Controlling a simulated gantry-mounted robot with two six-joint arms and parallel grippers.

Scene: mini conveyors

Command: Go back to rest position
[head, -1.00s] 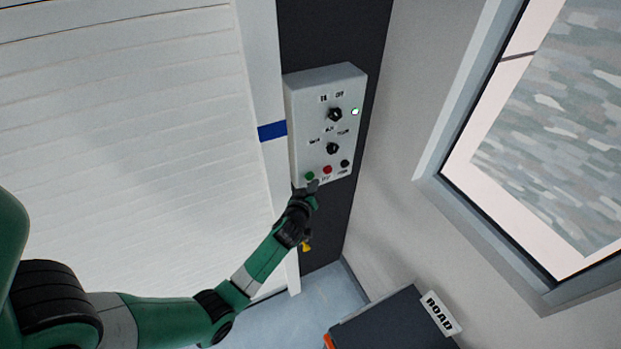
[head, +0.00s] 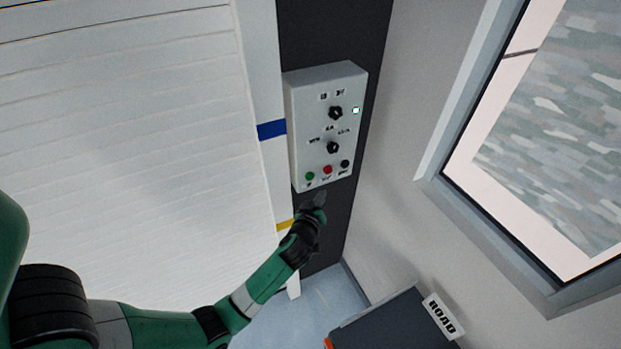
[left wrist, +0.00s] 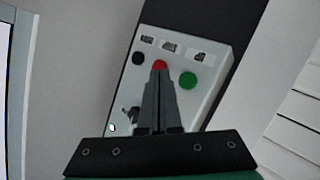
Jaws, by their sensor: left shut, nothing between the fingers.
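My left gripper (head: 319,201) is shut and empty, just below the lower edge of the grey control box (head: 297,105) in the head view. In the left wrist view the shut fingers (left wrist: 160,75) point toward the box, and their tips overlap the red button (left wrist: 160,64). In the head view the fingers look apart from the buttons. The box carries a green button (head: 310,176), a red button (head: 327,170), a black button (head: 345,163) and two black knobs, the upper one (head: 336,113) beside a lit green lamp (head: 356,111). My right gripper is not in view.
A white slatted shutter (head: 130,130) fills the left. The box hangs on a dark post (head: 325,35). A grey wall (head: 400,120) with a framed window (head: 560,130) is at right. A dark box with a "ROAD" sign (head: 443,316) stands at the bottom right.

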